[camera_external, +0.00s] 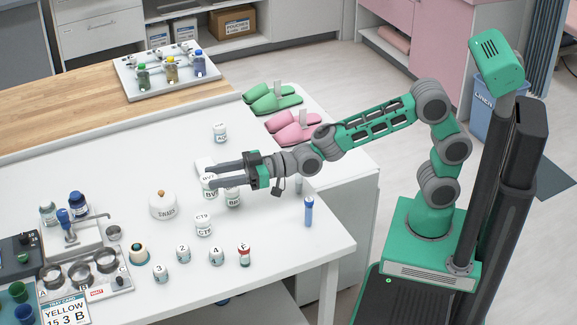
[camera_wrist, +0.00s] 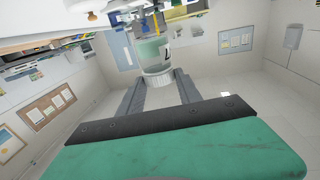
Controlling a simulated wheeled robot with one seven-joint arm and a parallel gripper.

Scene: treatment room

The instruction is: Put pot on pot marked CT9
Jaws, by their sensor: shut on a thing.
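My gripper (camera_external: 212,176) is shut on a small white-lidded pot (camera_external: 209,189) whose label seems to begin with BV. In the wrist view this pot (camera_wrist: 155,52) sits between the ends of the two fingers (camera_wrist: 158,84). The external view does not clearly show whether its base is off the table. The pot marked CT9 (camera_external: 203,226) stands upright on the white table, in front of the held pot in the picture, with nothing on its lid. Another white-lidded pot (camera_external: 233,197) stands just right of the held pot, partly hidden under my gripper.
A round swabs jar (camera_external: 163,207) stands left of CT9. Small numbered pots (camera_external: 182,254) and a red-topped pot (camera_external: 244,255) stand in front. A blue tube (camera_external: 308,211) stands at right. A pot (camera_external: 220,132) and slippers (camera_external: 292,128) are behind.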

